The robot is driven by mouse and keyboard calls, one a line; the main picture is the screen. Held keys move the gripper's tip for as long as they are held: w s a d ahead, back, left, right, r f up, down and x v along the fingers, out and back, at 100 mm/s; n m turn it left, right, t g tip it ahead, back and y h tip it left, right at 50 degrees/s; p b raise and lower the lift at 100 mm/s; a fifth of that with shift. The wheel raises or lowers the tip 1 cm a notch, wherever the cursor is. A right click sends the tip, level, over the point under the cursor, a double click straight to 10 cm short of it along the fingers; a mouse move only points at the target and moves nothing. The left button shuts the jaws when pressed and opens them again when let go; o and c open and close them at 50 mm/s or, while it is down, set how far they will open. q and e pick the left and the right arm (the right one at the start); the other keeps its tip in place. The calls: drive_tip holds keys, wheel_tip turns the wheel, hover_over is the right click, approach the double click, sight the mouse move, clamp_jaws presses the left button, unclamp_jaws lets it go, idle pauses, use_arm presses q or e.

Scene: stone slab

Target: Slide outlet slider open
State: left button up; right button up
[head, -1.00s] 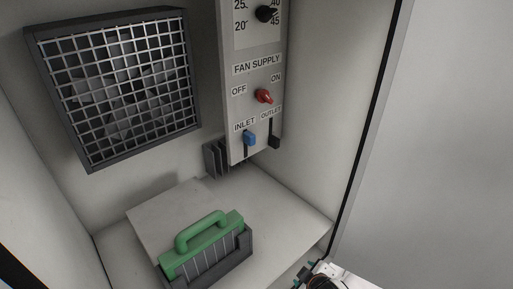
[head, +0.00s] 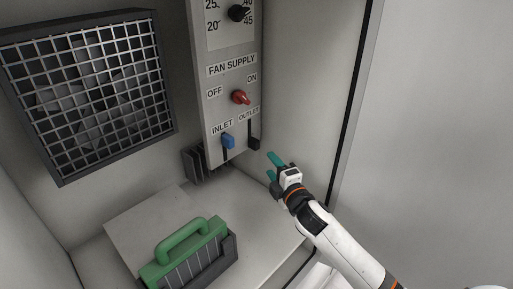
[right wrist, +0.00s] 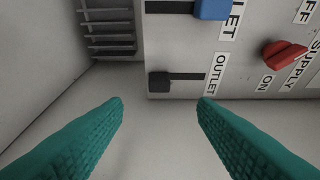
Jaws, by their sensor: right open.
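The outlet slider is a small black knob (head: 254,144) at the bottom of its dark vertical slot, under the OUTLET label on the grey control panel (head: 215,110). In the right wrist view the same knob (right wrist: 159,81) sits at the left end of its slot, ahead of the fingers. My right gripper (head: 271,166) is open and empty, just below and to the right of the knob, apart from it. Its teal fingers (right wrist: 160,103) are spread wide in the wrist view. My left gripper is not in view.
The blue inlet slider (head: 228,142) is left of the outlet slider. A red fan supply knob (head: 241,97) and a black dial (head: 238,13) are above. A fan grille (head: 88,95) is at left. A green-handled filter (head: 184,250) stands below. Dark fins (head: 195,164) are beside the panel.

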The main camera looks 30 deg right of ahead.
sight(257, 146)
drive_tip(key=w, duration=0.7)
drive_tip(key=w+p, duration=0.1)
drive_tip(key=w, duration=0.3)
drive_tip(key=shift+d, duration=0.3)
drive_tip(key=shift+s, duration=0.1)
clamp_jaws()
drive_tip(key=shift+r, duration=0.1)
